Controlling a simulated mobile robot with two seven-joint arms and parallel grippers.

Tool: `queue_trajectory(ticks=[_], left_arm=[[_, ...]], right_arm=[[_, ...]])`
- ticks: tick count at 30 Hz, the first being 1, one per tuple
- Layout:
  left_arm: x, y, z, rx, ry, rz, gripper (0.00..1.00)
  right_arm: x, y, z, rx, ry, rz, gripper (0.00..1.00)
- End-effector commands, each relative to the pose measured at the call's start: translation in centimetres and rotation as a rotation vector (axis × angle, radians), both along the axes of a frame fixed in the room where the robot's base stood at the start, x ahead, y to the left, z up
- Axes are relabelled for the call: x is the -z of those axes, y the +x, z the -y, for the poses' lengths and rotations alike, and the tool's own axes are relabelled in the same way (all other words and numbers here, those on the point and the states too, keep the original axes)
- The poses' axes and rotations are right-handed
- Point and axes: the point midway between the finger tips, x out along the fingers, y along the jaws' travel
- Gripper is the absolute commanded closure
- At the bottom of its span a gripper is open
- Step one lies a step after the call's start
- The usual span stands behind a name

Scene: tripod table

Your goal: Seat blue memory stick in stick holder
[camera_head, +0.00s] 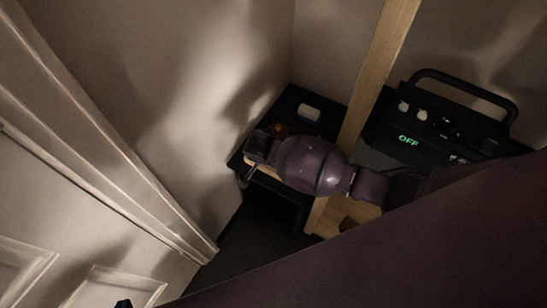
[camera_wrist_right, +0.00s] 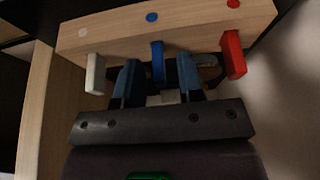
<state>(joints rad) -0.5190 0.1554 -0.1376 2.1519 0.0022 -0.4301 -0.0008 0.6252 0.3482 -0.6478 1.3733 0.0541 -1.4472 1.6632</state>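In the right wrist view a pale wooden stick holder (camera_wrist_right: 190,22) spans the top, with a white, a blue and a red dot on it. A blue memory stick (camera_wrist_right: 157,66) juts from it below the blue dot, between a white stick (camera_wrist_right: 95,74) and a red stick (camera_wrist_right: 233,56). How deep the blue stick sits cannot be told. My right gripper (camera_wrist_right: 159,60) is open, its dark blue fingers on either side of the blue stick with gaps. In the head view my wrist hides it. A small dark tip at the bottom left seems to be my left gripper (camera_head: 122,303).
In the head view a black table (camera_head: 291,102) in the corner bears a small white block (camera_head: 308,112). A wooden post (camera_head: 378,75) stands beside it. A black device (camera_head: 460,105) with a handle and a green "OFF" display is at right. Walls close in at left.

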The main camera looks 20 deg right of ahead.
Motion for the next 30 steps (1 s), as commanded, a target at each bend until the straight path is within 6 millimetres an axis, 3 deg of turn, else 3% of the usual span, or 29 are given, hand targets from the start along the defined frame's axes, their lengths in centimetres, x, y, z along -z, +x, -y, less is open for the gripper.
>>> queue_trajectory(ticks=[8,19,24,30], left_arm=[[0.1,0.0,0.1,0.001,-0.001,-0.002,1.0],[-3.5,1.2,0.2,0.002,-0.003,0.058,1.0],[-3.7,0.5,0.1,-0.005,-0.003,0.047,1.0],[-4.0,0.2,0.1,-0.011,-0.007,0.046,1.0]], right_arm=[[-0.6,0.0,0.0,-0.001,0.0,0.003,0.65],[-7.0,-1.3,-2.0,0.0,0.004,0.01,0.65],[-9.5,-2.0,-2.9,-0.001,0.003,0.007,0.65],[-11.2,-2.6,-3.5,0.001,0.001,0.004,0.65]])
